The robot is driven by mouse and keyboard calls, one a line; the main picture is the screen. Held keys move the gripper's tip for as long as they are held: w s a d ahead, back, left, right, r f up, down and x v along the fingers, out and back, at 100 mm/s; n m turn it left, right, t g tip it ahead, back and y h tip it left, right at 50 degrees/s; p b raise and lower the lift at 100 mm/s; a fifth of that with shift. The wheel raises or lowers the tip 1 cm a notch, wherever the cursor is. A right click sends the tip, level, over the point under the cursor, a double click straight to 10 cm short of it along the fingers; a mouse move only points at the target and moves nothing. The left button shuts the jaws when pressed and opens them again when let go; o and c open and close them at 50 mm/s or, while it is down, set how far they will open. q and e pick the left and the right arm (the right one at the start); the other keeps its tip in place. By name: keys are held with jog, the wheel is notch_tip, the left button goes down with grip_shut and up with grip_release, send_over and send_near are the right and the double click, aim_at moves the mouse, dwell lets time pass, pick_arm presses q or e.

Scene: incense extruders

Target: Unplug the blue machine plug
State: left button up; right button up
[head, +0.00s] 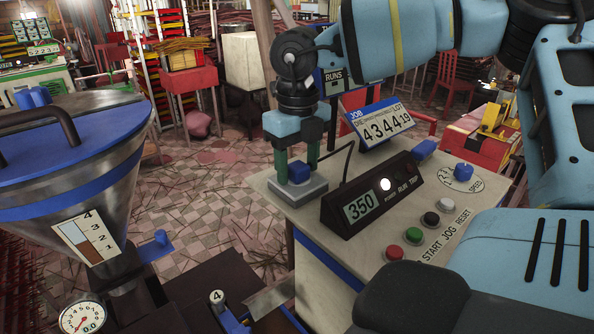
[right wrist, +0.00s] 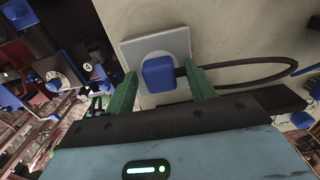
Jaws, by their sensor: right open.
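The blue plug (head: 299,171) sits in a grey socket plate (head: 297,192) at the far left corner of the machine's top. A black cable (head: 347,160) runs from it toward the display box. My right gripper (head: 298,165) is above the plug, pointing down, with its green fingers apart on either side of it. In the right wrist view the plug (right wrist: 158,74) shows between the two open fingers (right wrist: 164,88), with the socket plate (right wrist: 146,48) behind it. I cannot tell whether the fingers touch the plug. My left gripper is not in view.
A display box (head: 372,194) reading 350 with a lit lamp stands close to the right of the socket. Red, green and dark buttons (head: 414,235) and a blue knob (head: 463,172) lie further right. A job counter sign (head: 384,122) stands behind. A steel hopper (head: 80,170) is at left.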

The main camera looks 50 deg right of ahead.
dwell(0.3)
jog(key=shift+c, duration=0.4)
jog(key=c, duration=0.7)
grip_shut()
jog(key=shift+r, duration=0.1)
jog(key=shift+r, duration=0.1)
